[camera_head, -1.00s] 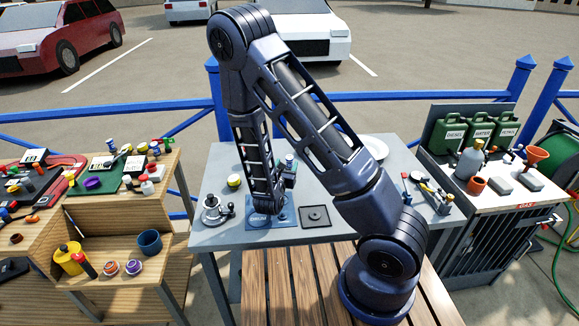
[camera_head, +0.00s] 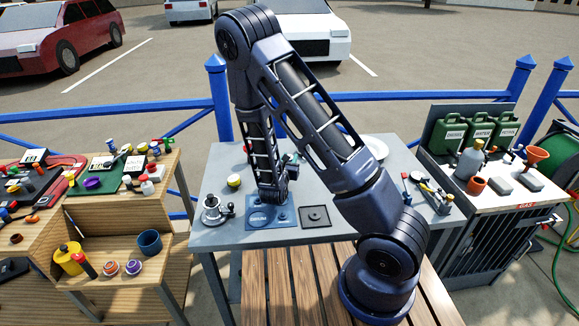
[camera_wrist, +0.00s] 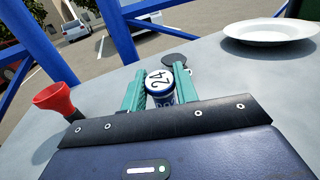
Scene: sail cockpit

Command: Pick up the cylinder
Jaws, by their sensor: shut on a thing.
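The cylinder (camera_wrist: 160,85) is white and blue with a dark "24" on its white end, which faces the wrist camera. It stands between the two green fingers of my gripper (camera_wrist: 159,72) in the wrist view. The fingers are shut on it. In the head view my forearm and wrist hide most of the gripper and the cylinder, above the back of the grey table (camera_head: 225,165). I cannot tell its exact height over the table.
A red funnel-like cup (camera_wrist: 55,100) is left in the wrist view; a white plate (camera_wrist: 270,31) lies right.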

